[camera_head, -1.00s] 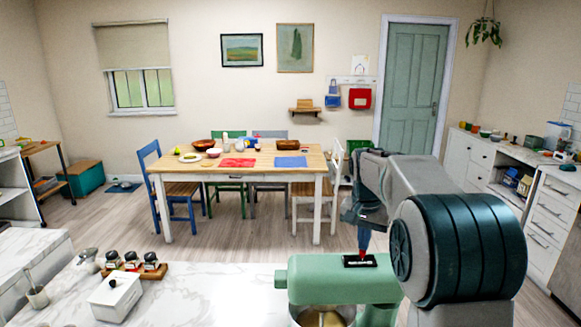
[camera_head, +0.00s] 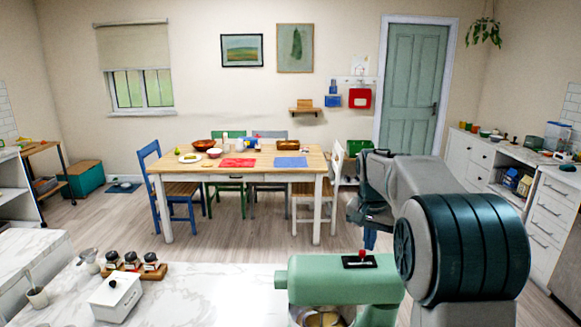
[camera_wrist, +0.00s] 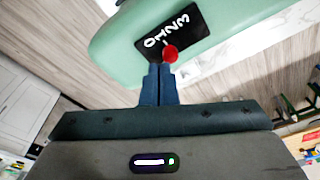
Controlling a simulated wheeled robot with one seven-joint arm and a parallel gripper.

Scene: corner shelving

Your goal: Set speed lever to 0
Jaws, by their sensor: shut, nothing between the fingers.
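The green stand mixer (camera_head: 325,275) stands on the marble counter and also shows in the wrist view (camera_wrist: 115,42). On its side is a black plate (camera_head: 372,261) with white digits, seen closer in the wrist view (camera_wrist: 150,55). The speed lever's red round knob (camera_head: 362,253) sits at the plate, and also shows in the wrist view (camera_wrist: 171,53). My gripper (camera_wrist: 160,68) is shut and empty, its blue fingertips close to the knob; I cannot tell whether they touch. In the head view my gripper (camera_head: 370,240) is partly hidden by my arm. The lever's exact digit is unclear.
A metal bowl (camera_head: 302,316) is under the mixer head. A white box (camera_head: 116,298) and a rack of jars (camera_head: 135,268) stand on the counter at left. The marble counter (camera_head: 220,290) between them and the mixer is clear. A dining table (camera_head: 262,172) stands beyond.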

